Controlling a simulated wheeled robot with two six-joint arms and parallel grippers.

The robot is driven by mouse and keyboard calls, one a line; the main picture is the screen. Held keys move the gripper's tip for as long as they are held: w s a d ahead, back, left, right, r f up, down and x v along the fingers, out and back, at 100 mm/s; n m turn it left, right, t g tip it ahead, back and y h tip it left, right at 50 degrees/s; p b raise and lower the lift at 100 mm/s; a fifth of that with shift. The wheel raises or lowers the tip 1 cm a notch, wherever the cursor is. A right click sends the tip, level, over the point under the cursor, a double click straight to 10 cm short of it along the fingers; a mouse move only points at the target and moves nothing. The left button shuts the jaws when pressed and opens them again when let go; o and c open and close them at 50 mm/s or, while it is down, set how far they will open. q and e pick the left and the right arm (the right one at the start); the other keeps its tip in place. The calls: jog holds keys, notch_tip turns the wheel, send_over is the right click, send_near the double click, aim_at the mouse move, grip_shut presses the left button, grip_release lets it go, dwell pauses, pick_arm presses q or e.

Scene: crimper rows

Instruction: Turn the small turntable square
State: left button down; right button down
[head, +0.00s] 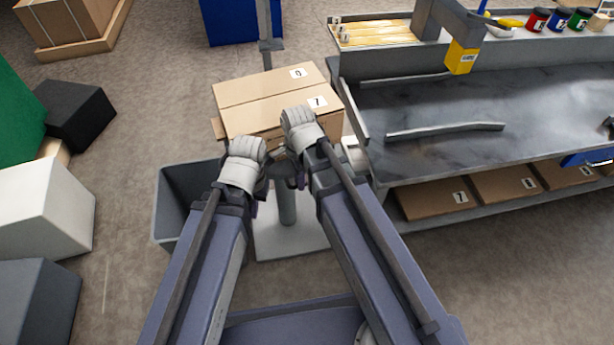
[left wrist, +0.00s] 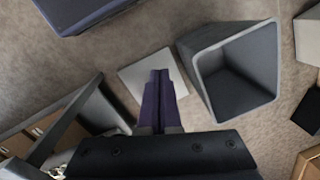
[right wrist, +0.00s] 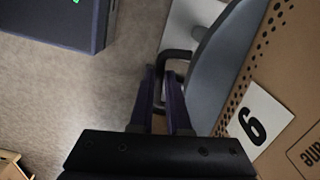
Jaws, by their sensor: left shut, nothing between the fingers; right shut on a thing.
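The small turntable carries a cardboard box (head: 262,92) with white number labels. Its round grey disc (right wrist: 222,62) shows beside the box in the right wrist view, with a dark bent handle (right wrist: 178,54) at the rim. Its post (head: 287,207) stands on a pale square base (head: 290,243). The box's near edge runs slanted in the head view. My right gripper (right wrist: 162,88) is shut on the handle. My left gripper (left wrist: 160,78) is shut and empty, pointing down above the base. In the head view my wrists hide both sets of fingertips.
A grey open bin (head: 172,205) stands left of the post. A grey workbench (head: 540,100) stands close on the right, with boxes (head: 437,200) on its lower shelf. White (head: 45,210) and black (head: 75,112) blocks stand further left. Floor between bin and blocks is clear.

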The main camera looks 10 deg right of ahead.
pick_arm(q)
jog(key=shift+s+a, duration=0.1)
jog(key=shift+a, duration=0.2)
pick_arm(e)
jog(key=shift+s+a+m, duration=0.1)
jog(key=shift+a+m, duration=0.9)
jog(key=shift+a, duration=0.95)
jog(key=c, duration=1.2)
grip_release()
pick_arm(q)
jog(key=shift+r, duration=0.15)
pick_arm(e)
jog(key=shift+o, duration=0.2)
jog(key=shift+r, duration=0.15)
